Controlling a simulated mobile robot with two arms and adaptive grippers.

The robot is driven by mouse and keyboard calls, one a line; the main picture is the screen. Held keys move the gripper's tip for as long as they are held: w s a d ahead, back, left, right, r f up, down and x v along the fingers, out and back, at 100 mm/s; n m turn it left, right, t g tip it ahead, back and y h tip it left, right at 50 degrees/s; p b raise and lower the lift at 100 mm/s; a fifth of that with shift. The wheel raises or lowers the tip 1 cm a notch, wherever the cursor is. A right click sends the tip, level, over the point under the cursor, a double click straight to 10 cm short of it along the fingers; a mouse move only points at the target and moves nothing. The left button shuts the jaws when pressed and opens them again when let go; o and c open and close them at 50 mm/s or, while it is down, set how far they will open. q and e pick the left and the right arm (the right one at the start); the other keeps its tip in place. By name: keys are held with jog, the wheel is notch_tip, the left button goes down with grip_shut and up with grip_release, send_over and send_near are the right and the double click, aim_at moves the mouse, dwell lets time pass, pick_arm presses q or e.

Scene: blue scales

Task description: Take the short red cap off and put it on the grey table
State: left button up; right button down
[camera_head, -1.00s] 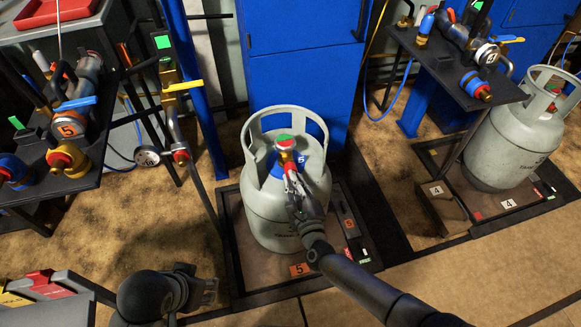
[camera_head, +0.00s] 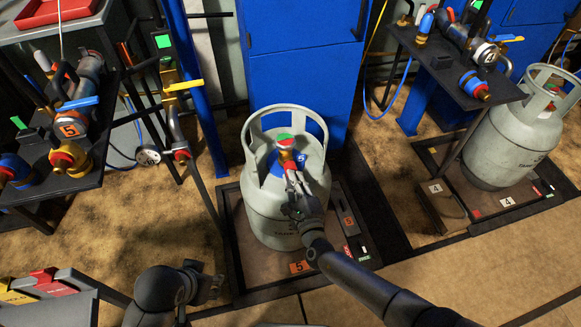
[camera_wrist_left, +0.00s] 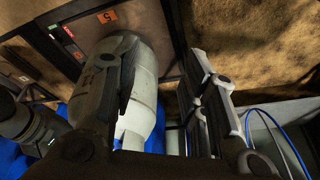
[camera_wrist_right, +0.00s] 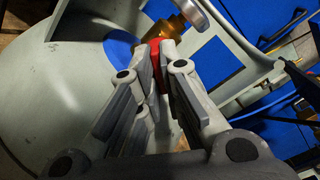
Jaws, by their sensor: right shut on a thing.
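A grey gas cylinder (camera_head: 262,208) stands upright on the floor scale marked 5. Its valve has a red and green top (camera_head: 285,140) inside the collar. The short red cap (camera_wrist_right: 153,62) sits at the brass valve outlet in the right wrist view, partly hidden by the fingers. My right gripper (camera_wrist_right: 160,75) is shut on the cap; in the head view it reaches the valve (camera_head: 290,172) from the front. My left gripper (camera_head: 216,287) is empty in front of the cylinder, low and to its left; its fingers (camera_wrist_left: 170,85) are apart in the left wrist view.
A grey table (camera_head: 22,36) with a red tray (camera_head: 55,10) stands at the back left. A dark shelf (camera_head: 95,172) with valves is at the left. A blue cabinet (camera_head: 300,70) is behind the cylinder. A second cylinder (camera_head: 515,140) stands at the right.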

jog(key=shift+n, duration=0.5)
pick_arm(q)
jog(key=shift+d+f+p, duration=0.2)
jog(key=shift+f+p, duration=0.1)
jog(key=shift+f, duration=0.95)
pick_arm(e)
jog(key=shift+s, duration=0.1)
pick_arm(q)
jog(key=shift+w+f, duration=0.1)
jog(key=shift+w, duration=0.05)
pick_arm(e)
jog(key=shift+s+d, duration=0.1)
jog(key=shift+s, duration=0.1)
jog(key=shift+s, duration=0.15)
jog(key=shift+s+d+p, duration=0.2)
jog(key=shift+s+p, duration=0.15)
jog(key=shift+s, duration=0.15)
jog(key=shift+s+d, duration=0.15)
jog(key=shift+s, duration=0.35)
pick_arm(q)
notch_tip(320, 180, down, 4)
jog(key=shift+r, duration=0.1)
pick_arm(e)
jog(key=shift+s, duration=0.1)
